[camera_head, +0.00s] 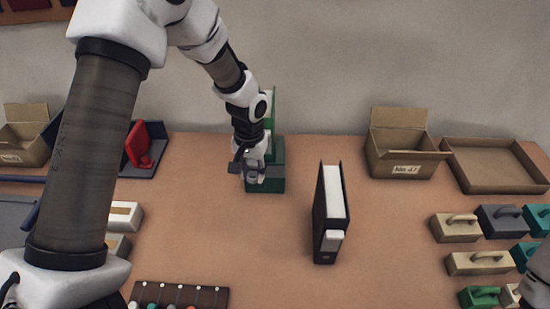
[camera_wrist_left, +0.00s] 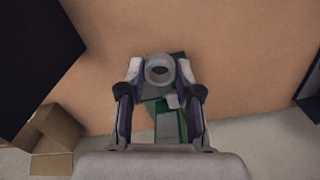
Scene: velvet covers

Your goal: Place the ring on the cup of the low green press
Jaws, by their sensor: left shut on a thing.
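My left gripper (camera_head: 254,178) is shut on a small grey ring (camera_wrist_left: 159,82), which sits between its fingertips in the left wrist view with its hole facing the camera. The low green press (camera_head: 270,186) stands on the table, with a tall green back part rising behind my wrist. The gripper and ring are over the front of the press in the head view. In the left wrist view green parts of the press (camera_wrist_left: 167,124) show behind the fingers. The cup of the press is hidden, and I cannot tell whether the ring touches it. My right gripper is not in view.
A black binder (camera_head: 326,215) stands upright right of the press. A cardboard box (camera_head: 395,158) and a shallow cardboard tray (camera_head: 495,165) stand at the back right. A red object (camera_head: 140,148) is on a dark stand to the left. Several handled blocks (camera_head: 478,262) line the right.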

